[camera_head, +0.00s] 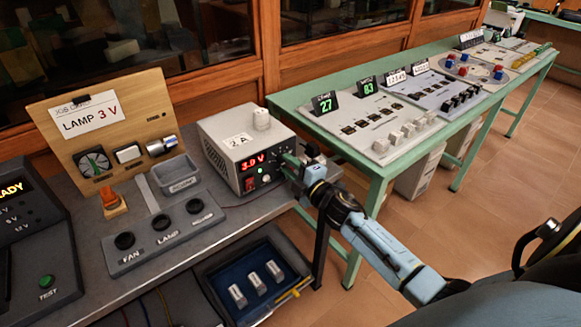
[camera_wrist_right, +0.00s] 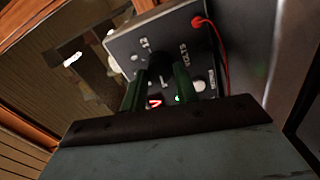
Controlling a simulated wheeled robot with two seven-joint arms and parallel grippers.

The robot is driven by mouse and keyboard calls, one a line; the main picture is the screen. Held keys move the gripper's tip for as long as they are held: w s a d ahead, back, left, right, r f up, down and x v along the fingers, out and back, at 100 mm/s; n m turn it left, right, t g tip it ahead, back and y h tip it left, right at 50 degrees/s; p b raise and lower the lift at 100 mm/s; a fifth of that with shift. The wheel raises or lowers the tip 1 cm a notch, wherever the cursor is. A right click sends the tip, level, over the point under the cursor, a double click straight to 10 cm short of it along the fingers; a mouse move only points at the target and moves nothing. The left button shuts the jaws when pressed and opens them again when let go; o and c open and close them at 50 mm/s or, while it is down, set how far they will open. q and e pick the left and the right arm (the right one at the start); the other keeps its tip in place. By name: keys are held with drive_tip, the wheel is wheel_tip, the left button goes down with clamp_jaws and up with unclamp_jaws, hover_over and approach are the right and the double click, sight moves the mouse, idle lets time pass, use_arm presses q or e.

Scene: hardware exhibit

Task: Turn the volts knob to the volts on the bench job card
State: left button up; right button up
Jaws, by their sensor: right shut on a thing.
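The bench job card (camera_head: 87,118) is pinned to a wooden board at the left and reads "LAMP 3 V". The power supply (camera_head: 224,158) is a grey box with a black front, and its red display (camera_head: 253,161) reads "3.0 V". My right gripper (camera_head: 288,163) is at the right part of that front and hides the volts knob in the head view. In the right wrist view the green fingers of the gripper (camera_wrist_right: 158,85) are shut on the dark volts knob (camera_wrist_right: 160,66), beside the "VOLTS" label. My left gripper is not in view.
A blue-lined drawer (camera_head: 225,285) with metal cylinders is below. A green table (camera_head: 285,98) with control panels runs to the right.

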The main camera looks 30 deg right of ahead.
drive_tip(key=o, duration=1)
drive_tip(key=shift+s, duration=0.1)
drive_tip(key=s, duration=0.8)
drive_tip(key=s+d, duration=0.1)
drive_tip(key=s, duration=0.4)
drive_tip(key=shift+s+p, duration=0.1)
drive_tip(key=shift+p, duration=0.3)
